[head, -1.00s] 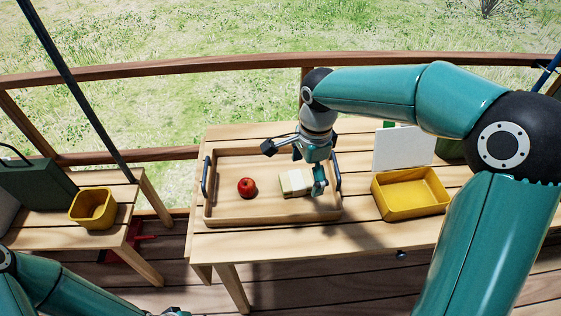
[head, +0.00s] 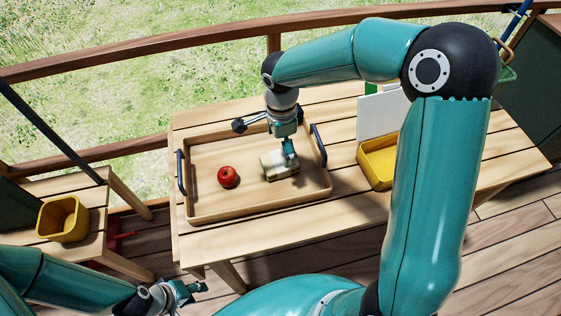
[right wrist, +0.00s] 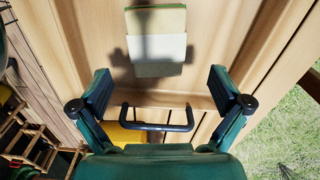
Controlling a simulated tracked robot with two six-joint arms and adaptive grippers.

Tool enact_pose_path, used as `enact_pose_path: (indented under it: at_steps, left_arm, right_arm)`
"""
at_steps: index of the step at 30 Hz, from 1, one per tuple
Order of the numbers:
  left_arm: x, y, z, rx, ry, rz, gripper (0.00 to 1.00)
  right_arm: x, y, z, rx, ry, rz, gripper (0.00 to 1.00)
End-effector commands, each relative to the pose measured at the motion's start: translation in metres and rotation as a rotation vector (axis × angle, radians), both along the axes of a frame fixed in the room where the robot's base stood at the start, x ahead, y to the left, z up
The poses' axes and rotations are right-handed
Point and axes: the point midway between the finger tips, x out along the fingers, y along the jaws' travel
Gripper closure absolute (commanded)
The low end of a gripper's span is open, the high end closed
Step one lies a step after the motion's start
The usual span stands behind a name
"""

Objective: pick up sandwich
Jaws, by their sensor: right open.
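The sandwich (head: 281,170), a pale block with a white side, lies in the right half of the wooden tray (head: 215,210). It also shows at the top middle of the right wrist view (right wrist: 156,42). My right gripper (head: 265,143) is above the sandwich and partly covers it in the head view. In the right wrist view its fingers (right wrist: 159,75) are wide apart and empty, with the sandwich beyond the tips, between their lines. My left gripper (head: 188,291) is low in the head view, away from the tray; its jaw opening is unclear.
A red apple (head: 228,177) lies left of the sandwich in the tray. Dark handles stand at the tray's ends; one (right wrist: 158,127) crosses below the sandwich in the wrist view. A yellow box (head: 375,165) is right of the tray, and a yellow bin (head: 62,220) is on the left table.

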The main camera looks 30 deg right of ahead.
Motion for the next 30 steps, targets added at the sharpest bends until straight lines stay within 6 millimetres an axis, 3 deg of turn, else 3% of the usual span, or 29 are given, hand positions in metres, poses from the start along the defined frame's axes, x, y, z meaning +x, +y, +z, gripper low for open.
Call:
enact_pose_path:
  at_steps: [8,18,26,30]
  left_arm:
    - [0.000,0.000,0.002,0.000,0.000,0.000,0.60]
    - [0.000,0.000,0.009,0.000,0.000,0.000,0.60]
    - [0.000,0.000,0.008,0.000,0.000,0.000,0.60]
    - [0.000,0.000,0.008,0.000,0.000,0.000,0.60]
  right_arm:
    - [-0.001,0.001,-0.019,-0.001,0.003,0.002,0.00]
    - [-0.003,0.002,-0.060,0.000,0.002,0.002,0.00]
    - [-0.003,0.003,-0.063,0.001,-0.001,0.002,0.00]
    - [-0.003,0.003,-0.063,0.001,-0.001,0.002,0.23]
